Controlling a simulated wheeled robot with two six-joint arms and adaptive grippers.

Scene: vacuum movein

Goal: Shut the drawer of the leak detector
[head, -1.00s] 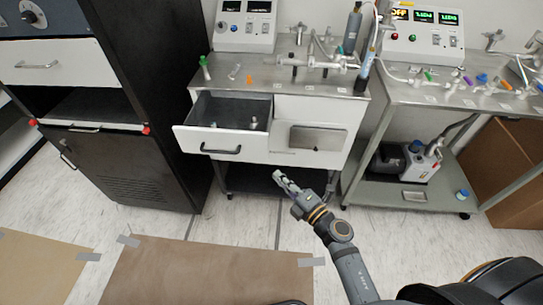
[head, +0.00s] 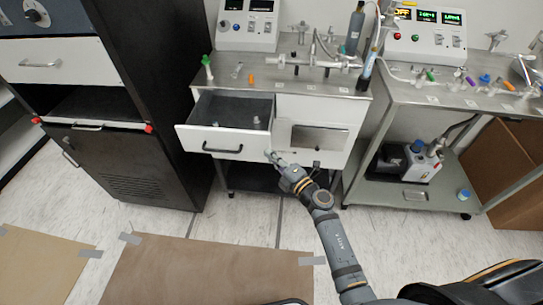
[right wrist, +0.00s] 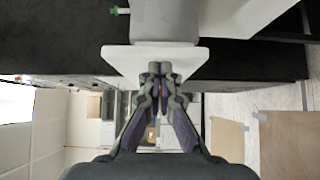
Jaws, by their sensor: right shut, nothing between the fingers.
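The leak detector (head: 312,108) is a white cabinet with a steel top. Its drawer (head: 190,139) stands pulled out on the left side, with a dark handle (head: 222,149) on its white front and a few small items inside. My right gripper (head: 271,155) is shut and empty, at the right end of the drawer front. In the right wrist view the shut fingertips (right wrist: 160,72) overlap the edge of the white drawer front (right wrist: 120,60); I cannot tell whether they touch it. My left gripper is not in view.
A black cabinet (head: 150,90) stands close on the left. A steel cart (head: 400,93) with a pump (head: 408,160) on its lower shelf is on the right. A brown mat (head: 210,270) lies on the floor in front.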

